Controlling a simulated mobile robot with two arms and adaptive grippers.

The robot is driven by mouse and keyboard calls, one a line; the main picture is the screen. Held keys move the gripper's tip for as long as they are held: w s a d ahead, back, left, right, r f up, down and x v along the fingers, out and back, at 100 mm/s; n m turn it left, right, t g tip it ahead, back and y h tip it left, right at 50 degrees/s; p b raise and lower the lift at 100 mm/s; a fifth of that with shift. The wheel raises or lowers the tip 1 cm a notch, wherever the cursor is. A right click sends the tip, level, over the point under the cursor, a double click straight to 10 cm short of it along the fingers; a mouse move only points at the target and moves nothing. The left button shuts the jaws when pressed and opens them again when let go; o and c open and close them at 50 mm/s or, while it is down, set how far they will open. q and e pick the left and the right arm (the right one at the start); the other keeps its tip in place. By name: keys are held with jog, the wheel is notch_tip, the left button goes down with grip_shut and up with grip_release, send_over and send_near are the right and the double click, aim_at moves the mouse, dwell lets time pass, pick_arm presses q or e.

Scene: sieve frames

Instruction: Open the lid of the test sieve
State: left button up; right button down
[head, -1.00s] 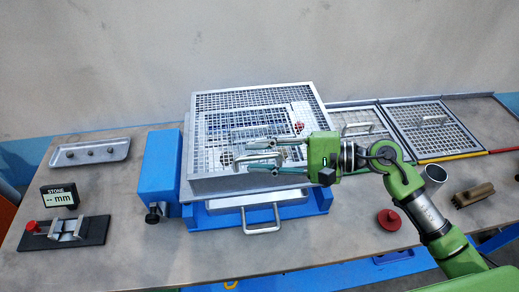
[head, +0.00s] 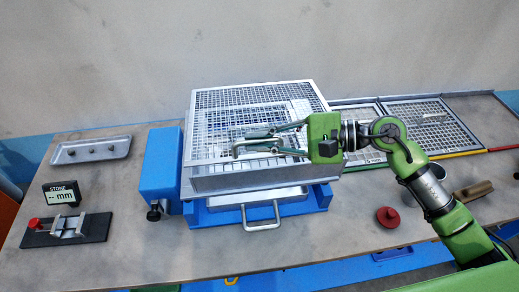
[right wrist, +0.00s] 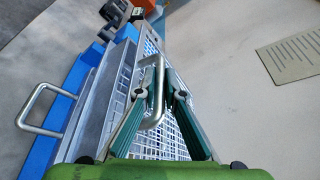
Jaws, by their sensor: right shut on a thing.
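The test sieve (head: 232,181) is a grey metal box with a mesh top on a blue base. Its mesh lid (head: 212,99) lies over the top and looks closed. The lid's bent metal handle (head: 239,150) stands near the middle; in the right wrist view the handle (right wrist: 157,76) rises between my fingers. My right gripper (head: 262,143) reaches in from the right over the lid, and its green fingers are shut on the handle. The exact finger contact is partly hidden. My left gripper is not in view.
A drawer handle (head: 263,224) sticks out at the base's front. A blue box (head: 160,168) with a black knob stands left. Spare mesh frames (head: 432,124) lie at right.

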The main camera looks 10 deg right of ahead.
jog(key=w+r+m, duration=0.1)
jog(key=w+r, duration=0.3)
jog(key=r, duration=0.3)
jog(key=w+r+m+g, duration=0.1)
jog(key=w+r, duration=0.3)
jog(key=r, duration=0.3)
jog(key=shift+r, duration=0.1)
jog(key=c, duration=2.1)
grip_release()
jog(key=shift+c, duration=0.2)
jog(key=shift+d, duration=0.15)
jog(key=v, duration=1.1)
jog(key=shift+d+r, duration=0.25)
jog(key=shift+r, duration=0.1)
